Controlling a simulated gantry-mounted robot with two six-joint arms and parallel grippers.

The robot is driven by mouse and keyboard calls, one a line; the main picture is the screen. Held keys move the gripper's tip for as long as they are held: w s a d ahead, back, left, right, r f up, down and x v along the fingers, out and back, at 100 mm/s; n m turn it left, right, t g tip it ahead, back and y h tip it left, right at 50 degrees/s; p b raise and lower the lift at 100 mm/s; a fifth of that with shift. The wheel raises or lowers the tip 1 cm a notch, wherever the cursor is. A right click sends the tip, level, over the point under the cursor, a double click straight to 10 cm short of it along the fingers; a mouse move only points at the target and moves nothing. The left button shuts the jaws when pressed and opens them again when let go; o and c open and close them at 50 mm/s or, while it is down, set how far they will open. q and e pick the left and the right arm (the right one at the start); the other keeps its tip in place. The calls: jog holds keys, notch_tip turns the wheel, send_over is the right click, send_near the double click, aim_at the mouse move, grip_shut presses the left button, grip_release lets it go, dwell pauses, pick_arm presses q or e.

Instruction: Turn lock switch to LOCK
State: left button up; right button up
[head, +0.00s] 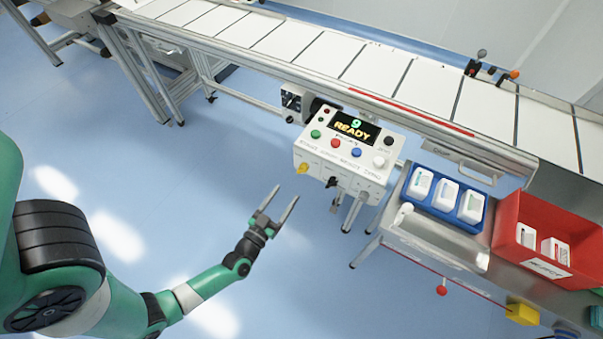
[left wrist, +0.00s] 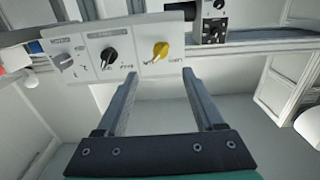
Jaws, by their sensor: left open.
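The white control box (head: 347,150) stands beside the conveyor, with a yellow knob (head: 303,168), a black knob (head: 331,182) and a grey switch (head: 362,195) along its front. In the left wrist view the yellow knob (left wrist: 161,50) is at right, the black knob (left wrist: 109,57) in the middle and the grey switch (left wrist: 65,61) at left. Their small lettering is too blurred to tell which is the lock switch or its setting. My left gripper (head: 287,193) is open and empty, short of the box; its fingertips (left wrist: 160,74) point towards the yellow knob without touching. My right gripper is not in view.
The box's display (head: 353,127) reads "9 READY", with coloured buttons around it. The conveyor (head: 300,45) runs behind. To the right are a blue tray (head: 443,211) with white packs and a red bin (head: 515,215). The floor around my left gripper is clear.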

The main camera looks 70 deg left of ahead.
aim_at(300, 173)
pick_arm(q)
jog(key=b+x, duration=0.3)
jog(key=x, duration=0.7)
jog(key=shift+a, duration=0.1)
jog(key=shift+w+a, duration=0.25)
jog(key=shift+w, duration=0.15)
grip_shut()
